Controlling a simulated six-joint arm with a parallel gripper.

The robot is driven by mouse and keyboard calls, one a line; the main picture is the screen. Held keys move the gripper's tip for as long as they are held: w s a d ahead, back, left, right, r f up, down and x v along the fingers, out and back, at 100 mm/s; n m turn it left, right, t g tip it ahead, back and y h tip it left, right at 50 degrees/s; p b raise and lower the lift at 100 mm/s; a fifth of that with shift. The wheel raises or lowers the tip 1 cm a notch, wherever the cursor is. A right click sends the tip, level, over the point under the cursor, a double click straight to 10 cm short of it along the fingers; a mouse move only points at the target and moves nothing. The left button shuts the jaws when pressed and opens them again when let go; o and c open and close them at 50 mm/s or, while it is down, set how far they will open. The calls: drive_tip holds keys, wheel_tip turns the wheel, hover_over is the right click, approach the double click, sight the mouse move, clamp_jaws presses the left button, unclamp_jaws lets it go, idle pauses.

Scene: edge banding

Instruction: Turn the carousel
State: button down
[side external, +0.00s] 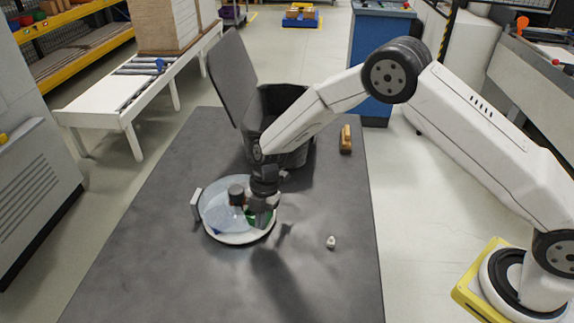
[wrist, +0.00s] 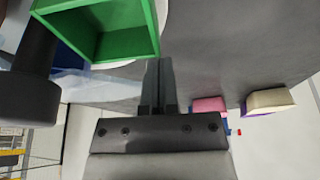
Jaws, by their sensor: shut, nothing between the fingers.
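The carousel (side external: 215,212) is a round, pale blue and white tray on the dark table. A dark knob (side external: 236,193) stands near its middle; it also shows large at the left of the wrist view (wrist: 28,85). A green open box (wrist: 105,28) sits on the carousel in the wrist view, partly hidden by my gripper in the side view. A pale tab (side external: 195,204) stands at the carousel's left rim. My gripper (wrist: 158,68) is shut and empty, low over the carousel's right side, beside the green box. I cannot tell whether its fingers touch the box or carousel.
A black bin (side external: 300,135) with a raised lid (side external: 230,75) stands behind the carousel. A tan brush-like object (side external: 346,139) and a small whitish piece (side external: 331,242) lie on the table (side external: 130,260) to the right. The table's front and left are clear.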

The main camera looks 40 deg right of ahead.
drive_tip(key=shift+d, duration=0.1)
drive_tip(key=shift+w+d+n, duration=0.1)
drive_tip(key=shift+d+n, duration=0.3)
drive_tip(key=shift+n, duration=0.2)
drive_tip(key=shift+w+d, duration=0.2)
drive_tip(key=shift+d, duration=0.55)
drive_tip(key=shift+r, duration=0.15)
drive_tip(key=v, duration=0.9)
drive_tip(key=shift+w+r, duration=0.35)
drive_tip(key=shift+w, duration=0.1)
